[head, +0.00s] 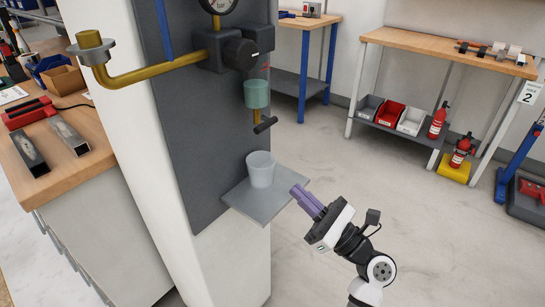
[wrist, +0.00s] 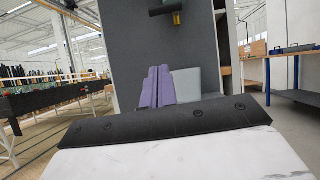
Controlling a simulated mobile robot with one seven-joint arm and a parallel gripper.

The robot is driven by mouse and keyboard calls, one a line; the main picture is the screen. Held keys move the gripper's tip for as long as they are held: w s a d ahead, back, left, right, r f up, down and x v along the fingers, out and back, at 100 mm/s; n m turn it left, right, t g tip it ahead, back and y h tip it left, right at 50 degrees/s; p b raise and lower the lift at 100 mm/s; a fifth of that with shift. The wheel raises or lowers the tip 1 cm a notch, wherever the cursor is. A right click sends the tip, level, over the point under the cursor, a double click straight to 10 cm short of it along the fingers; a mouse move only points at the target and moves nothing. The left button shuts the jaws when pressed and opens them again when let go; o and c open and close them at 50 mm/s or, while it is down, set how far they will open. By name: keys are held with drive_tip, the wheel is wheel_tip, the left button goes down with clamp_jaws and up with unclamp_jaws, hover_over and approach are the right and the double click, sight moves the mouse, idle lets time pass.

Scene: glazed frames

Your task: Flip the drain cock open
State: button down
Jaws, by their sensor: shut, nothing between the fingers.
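The drain cock (head: 265,124) is a small black lever on a brass stem below a green translucent bowl (head: 257,94), on the grey panel of the column. In the wrist view the black lever (wrist: 165,10) lies across the top edge, with the brass stem end (wrist: 177,18) beside it. My gripper (head: 300,192) has purple fingers and is shut and empty. It is below and to the right of the cock, apart from it, near the shelf's right edge. The fingers also show in the wrist view (wrist: 157,85), below the lever.
A translucent cup (head: 261,169) stands on a small grey shelf (head: 240,203) under the cock, left of my fingers; it also shows in the wrist view (wrist: 187,84). A brass pipe (head: 150,72) and black regulator (head: 240,50) are above.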

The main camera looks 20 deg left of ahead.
drive_tip(key=shift+d+f+m+t+y, duration=0.3)
drive_tip(key=shift+d+m+t, duration=0.25)
drive_tip(key=shift+t, duration=0.15)
drive_tip(key=shift+r, duration=0.1)
drive_tip(key=d+r+p+x, duration=0.1)
drive_tip(key=p+x, duration=0.3)
drive_tip(key=x, duration=0.9)
drive_tip(key=shift+s+d+r, duration=0.2)
drive_tip(key=shift+s+r, duration=0.05)
drive_tip(key=shift+r, duration=0.3)
drive_tip(key=shift+w+r+m+p, duration=0.1)
drive_tip(key=shift+m+p, duration=0.25)
drive_tip(key=shift+p, duration=0.25)
drive_tip(key=shift+s+m+t, duration=0.2)
drive_tip(key=shift+m+t, duration=0.1)
drive_tip(key=shift+t, duration=0.3)
